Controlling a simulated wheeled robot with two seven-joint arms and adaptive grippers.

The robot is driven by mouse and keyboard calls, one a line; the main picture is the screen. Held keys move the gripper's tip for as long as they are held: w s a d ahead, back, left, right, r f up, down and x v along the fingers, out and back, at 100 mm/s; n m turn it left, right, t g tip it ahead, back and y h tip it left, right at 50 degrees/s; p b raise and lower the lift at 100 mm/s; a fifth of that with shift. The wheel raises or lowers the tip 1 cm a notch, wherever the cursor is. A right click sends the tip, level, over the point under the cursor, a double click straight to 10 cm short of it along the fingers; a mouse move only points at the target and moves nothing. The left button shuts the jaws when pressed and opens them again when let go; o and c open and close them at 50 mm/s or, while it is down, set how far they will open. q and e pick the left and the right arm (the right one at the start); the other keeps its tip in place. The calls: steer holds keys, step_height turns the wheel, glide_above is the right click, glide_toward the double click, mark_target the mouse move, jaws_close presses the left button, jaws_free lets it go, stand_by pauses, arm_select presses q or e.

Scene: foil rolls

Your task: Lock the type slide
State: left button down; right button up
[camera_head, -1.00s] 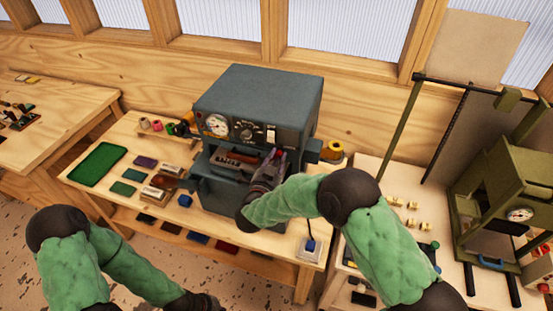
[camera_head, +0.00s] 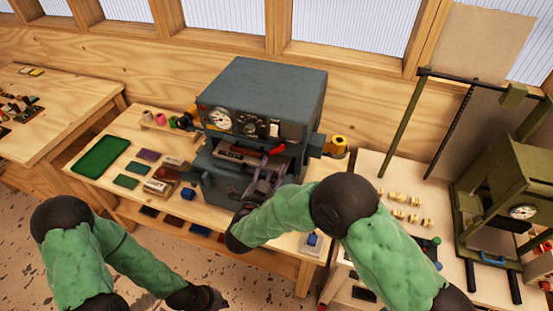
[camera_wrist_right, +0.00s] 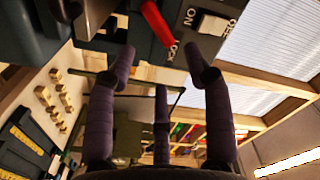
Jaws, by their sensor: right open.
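The grey-blue foil machine (camera_head: 262,88) stands on the wooden bench. The brown type slide (camera_head: 236,154) sits in its front opening, partly hidden. A red lever (camera_head: 277,148) is at the right of the opening; in the right wrist view the red lever (camera_wrist_right: 157,22) has its tip beside a LOCK label (camera_wrist_right: 173,50). My right gripper (camera_head: 264,180) is just in front of and below the lever. In the right wrist view its purple fingers (camera_wrist_right: 161,66) are spread, empty and apart from the lever. My left gripper (camera_head: 208,298) hangs low in front of the bench; its fingers are unclear.
A white switch (camera_head: 274,130) marked ON and OFF is above the lever. Gold foil rolls (camera_head: 336,146) sit right of the machine. A green tray (camera_head: 101,156) and several colored blocks lie on the left. A green press (camera_head: 510,195) stands far right.

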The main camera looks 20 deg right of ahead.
steer(key=shift+v, duration=2.05)
step_height(320, 180, down, 25)
steer(key=n+g+y+b, duration=0.5)
steer(key=n+y, duration=0.3)
steer(key=s+a+f+n+g+y+b, duration=0.1)
steer(key=s+f+n+g+y+b, duration=0.3)
steer(key=s+f+g, duration=0.5)
steer(key=s+f+n+y, duration=0.1)
steer(key=s+f+y, duration=0.1)
steer(key=s+f, duration=0.6)
steer(key=shift+s+a+f+g+b, duration=0.25)
steer(key=shift+s+g+b, duration=0.1)
steer(key=shift+s, duration=1.8)
steer(key=shift+o, duration=0.4)
steer(key=shift+d, duration=0.1)
